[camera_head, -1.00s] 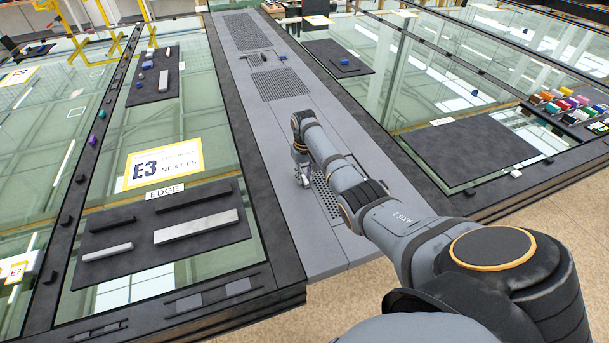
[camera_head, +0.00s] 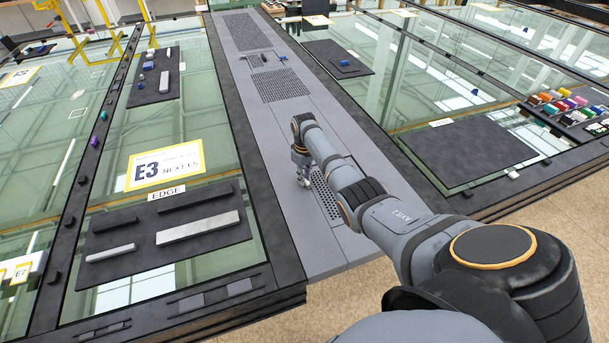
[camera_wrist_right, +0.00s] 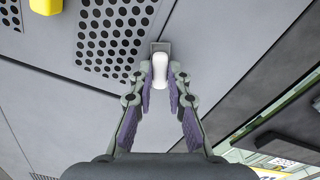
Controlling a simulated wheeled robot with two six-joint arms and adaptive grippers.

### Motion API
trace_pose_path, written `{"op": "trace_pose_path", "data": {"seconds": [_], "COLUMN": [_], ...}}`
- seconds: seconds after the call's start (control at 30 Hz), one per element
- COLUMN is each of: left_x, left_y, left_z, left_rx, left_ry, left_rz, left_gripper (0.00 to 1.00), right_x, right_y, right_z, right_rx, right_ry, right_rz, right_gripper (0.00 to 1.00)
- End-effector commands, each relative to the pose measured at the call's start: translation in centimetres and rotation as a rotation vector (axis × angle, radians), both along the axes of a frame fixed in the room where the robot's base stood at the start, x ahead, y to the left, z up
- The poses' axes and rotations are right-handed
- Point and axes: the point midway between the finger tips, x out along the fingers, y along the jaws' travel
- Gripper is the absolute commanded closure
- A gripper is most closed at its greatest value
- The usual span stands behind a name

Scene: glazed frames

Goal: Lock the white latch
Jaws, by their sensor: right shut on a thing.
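The white latch (camera_wrist_right: 160,70) is a small white rounded handle on a grey metal bracket. In the right wrist view it stands between the fingertips of my right gripper (camera_wrist_right: 160,80), which is shut on it. The gripper's purple-padded fingers lie on both sides of it. In the head view my right gripper (camera_head: 303,178) is small and low over the grey centre panel, and the latch cannot be made out there. My left gripper is not in view.
Glazed panes flank the grey panel (camera_head: 290,225). Metal bars lie on a dark mat (camera_head: 130,222) at left. Another dark mat (camera_head: 470,150) at right is bare.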

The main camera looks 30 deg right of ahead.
Motion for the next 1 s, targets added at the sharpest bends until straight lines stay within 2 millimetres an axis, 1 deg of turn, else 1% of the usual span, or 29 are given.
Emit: {"op": "trace_pose_path", "data": {"seconds": [0.03,0.4,1.0], "left_x": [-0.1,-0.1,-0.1], "left_y": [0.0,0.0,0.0], "left_z": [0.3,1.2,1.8], "left_rx": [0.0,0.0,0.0], "left_ry": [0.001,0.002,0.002], "left_rz": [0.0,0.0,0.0], "left_gripper": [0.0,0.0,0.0], "right_x": [0.0,0.0,0.1], "right_y": [0.0,0.0,0.0], "right_z": [0.2,0.1,0.1], "right_rx": [0.0,0.0,-0.001], "right_ry": [-0.001,-0.001,-0.003], "right_rz": [0.041,0.393,0.936], "right_gripper": [1.0,1.0,1.0]}}
